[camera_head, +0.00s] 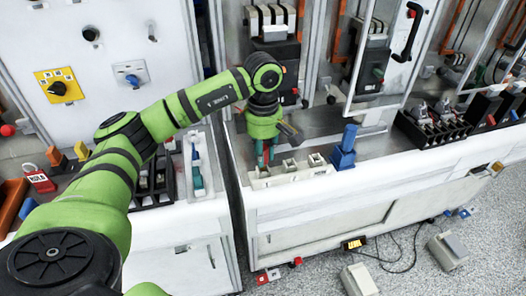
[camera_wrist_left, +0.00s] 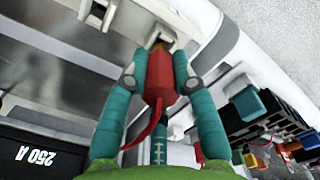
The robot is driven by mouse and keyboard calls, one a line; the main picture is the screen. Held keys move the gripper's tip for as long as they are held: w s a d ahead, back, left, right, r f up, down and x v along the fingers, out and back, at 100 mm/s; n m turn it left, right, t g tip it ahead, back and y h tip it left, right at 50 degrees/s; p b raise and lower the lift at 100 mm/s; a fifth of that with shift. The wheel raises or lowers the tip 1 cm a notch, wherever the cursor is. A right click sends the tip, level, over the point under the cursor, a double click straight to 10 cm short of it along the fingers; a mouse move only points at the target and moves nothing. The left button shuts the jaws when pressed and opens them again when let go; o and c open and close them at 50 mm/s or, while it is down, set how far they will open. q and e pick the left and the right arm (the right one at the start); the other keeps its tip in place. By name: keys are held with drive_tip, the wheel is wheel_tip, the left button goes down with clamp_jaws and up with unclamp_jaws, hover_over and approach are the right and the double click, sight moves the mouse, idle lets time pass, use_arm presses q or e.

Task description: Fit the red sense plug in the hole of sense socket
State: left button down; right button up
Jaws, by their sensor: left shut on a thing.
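My left gripper (camera_head: 264,155) is over the white socket strip on the counter, fingers pointing down. In the left wrist view its teal fingers (camera_wrist_left: 158,75) are shut on the red sense plug (camera_wrist_left: 159,78), which has a red cable trailing back. The plug's tip points at a white socket (camera_wrist_left: 155,33) and is at or very close to it; I cannot tell whether it has entered the hole. In the head view the plug is mostly hidden by the gripper. Two more white sockets (camera_head: 290,165) (camera_head: 316,160) stand to the right on the strip. My right gripper is not in view.
A blue block-shaped fixture (camera_head: 344,150) stands right of the strip. A breaker (camera_head: 275,55) is mounted behind my gripper. Black racks (camera_head: 430,125) sit farther right. A tray with a teal-handled tool (camera_head: 197,170) lies left, across a gap between cabinets.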

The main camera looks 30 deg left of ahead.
use_arm(q)
drive_tip(key=shift+f, duration=0.4)
drive_tip(key=c, duration=0.9)
unclamp_jaws()
wheel_tip(320, 180, up, 12)
drive_tip(key=shift+r, duration=0.1)
